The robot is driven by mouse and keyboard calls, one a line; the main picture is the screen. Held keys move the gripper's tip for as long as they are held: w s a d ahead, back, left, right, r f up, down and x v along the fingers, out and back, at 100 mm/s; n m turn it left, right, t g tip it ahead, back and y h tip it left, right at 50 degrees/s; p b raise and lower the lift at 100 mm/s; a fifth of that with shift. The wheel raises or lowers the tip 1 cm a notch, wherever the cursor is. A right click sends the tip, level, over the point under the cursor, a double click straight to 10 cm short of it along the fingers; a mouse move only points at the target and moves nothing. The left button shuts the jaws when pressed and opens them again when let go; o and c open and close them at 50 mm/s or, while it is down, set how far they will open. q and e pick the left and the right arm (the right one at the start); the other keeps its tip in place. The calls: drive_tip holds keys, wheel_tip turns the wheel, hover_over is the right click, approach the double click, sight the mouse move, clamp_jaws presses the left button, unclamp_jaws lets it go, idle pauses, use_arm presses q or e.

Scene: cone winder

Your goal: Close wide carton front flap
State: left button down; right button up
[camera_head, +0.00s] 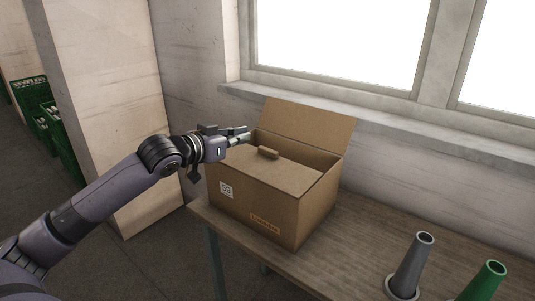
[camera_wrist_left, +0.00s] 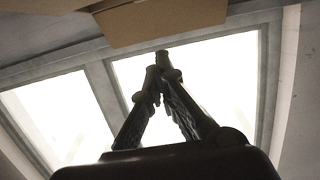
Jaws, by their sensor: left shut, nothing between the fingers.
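The wide brown carton (camera_head: 250,212) stands on the table with a label and a printed mark on its front. Its front flap (camera_head: 262,173) lies inward over the opening, with a small raised tab (camera_head: 268,153) near its far edge. The back flap (camera_head: 310,125) stands up, leaning back toward the window. A dark gap shows between the front flap and the back and right walls. My left gripper (camera_head: 245,134) is shut and empty above the carton's left rear side; it also shows in the left wrist view (camera_wrist_left: 161,60), below a brown carton panel (camera_wrist_left: 165,20). My right gripper is out of view.
A grey cone (camera_head: 411,265) and a green cone (camera_head: 486,280) stand on the wooden table (camera_head: 345,245) at the right. The window sill (camera_head: 390,130) runs behind. A pale partition (camera_head: 110,110) stands at the left, with green crates (camera_head: 35,100) beyond it.

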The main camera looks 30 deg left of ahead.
use_arm(q)
drive_tip(key=w, duration=0.1)
drive_tip(key=p, duration=0.3)
hover_over(266, 160)
drive_tip(key=shift+s+a+f, duration=0.15)
drive_tip(key=shift+s+f, duration=0.05)
drive_tip(key=shift+f, duration=0.55)
wheel_tip(266, 160, down, 3)
drive_tip(key=shift+w+r, duration=0.1)
drive_tip(key=shift+w, duration=0.05)
drive_tip(key=shift+f, duration=0.8)
drive_tip(key=shift+w+f+g+p, duration=0.15)
drive_tip(key=shift+g+p, duration=0.15)
drive_tip(key=shift+p, duration=0.75)
drive_tip(key=shift+f+p, duration=0.25)
drive_tip(key=shift+p, duration=0.05)
drive_tip(key=shift+f, duration=0.35)
